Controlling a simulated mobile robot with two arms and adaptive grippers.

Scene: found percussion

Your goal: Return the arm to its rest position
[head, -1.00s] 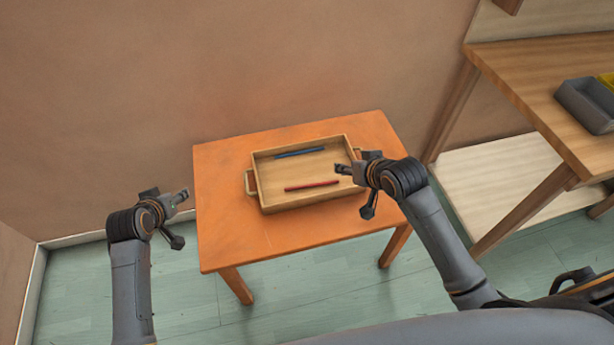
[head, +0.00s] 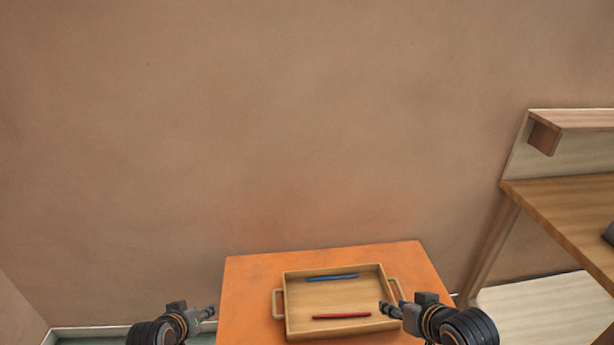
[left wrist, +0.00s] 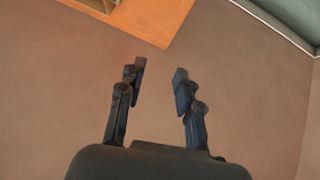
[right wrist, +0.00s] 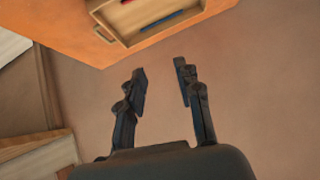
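My left gripper (head: 207,311) is at the left of the orange table in the head view. In the left wrist view its two fingers (left wrist: 158,84) stand apart with nothing between them. My right gripper (head: 388,308) shows in front of the right part of the wooden tray in the head view. In the right wrist view its fingers (right wrist: 160,82) are also apart and empty. The wooden tray (head: 297,333) lies on the orange table (head: 250,278). A blue stick (head: 332,278) and a red stick (head: 342,316) lie inside it, apart from each other.
A wooden workbench (head: 570,200) with a raised shelf (head: 580,119) stands at the right. A pale lower board (head: 540,308) is under it. A bare brown wall (head: 300,120) rises behind the orange table. The space above the table is clear.

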